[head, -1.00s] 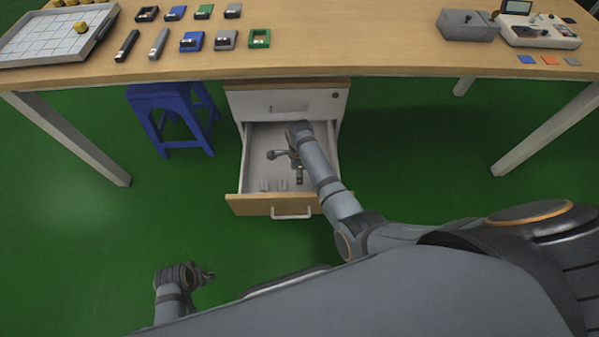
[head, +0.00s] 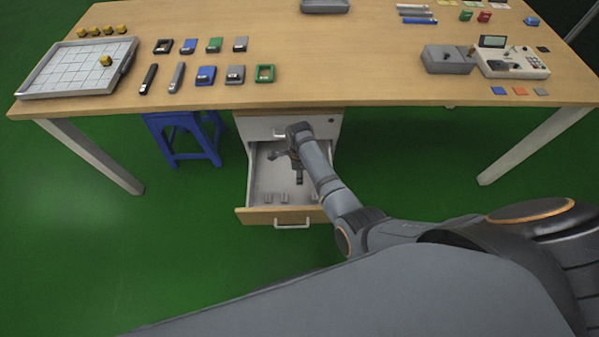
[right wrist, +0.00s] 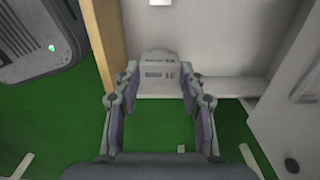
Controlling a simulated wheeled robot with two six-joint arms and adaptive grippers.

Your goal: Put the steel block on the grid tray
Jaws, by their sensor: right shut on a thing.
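The steel block (right wrist: 157,75) is a light grey block with dark markings, seen between the fingertips in the right wrist view. My right gripper (right wrist: 159,78) is shut on it, with one finger on each side. In the head view my right gripper (head: 289,158) is over the open drawer; the block is not clear there, and I cannot tell if it touches the drawer floor. The grid tray (head: 70,70) lies on the table's left end, with a yellow cube (head: 105,60) on its right part. My left gripper is out of view.
The open drawer (head: 262,178) holds small grey blocks (head: 283,197) near its front. Rows of coloured and grey parts (head: 206,74) lie right of the tray. Several yellow cubes (head: 94,31) sit behind it. A blue stool (head: 183,138) stands under the table.

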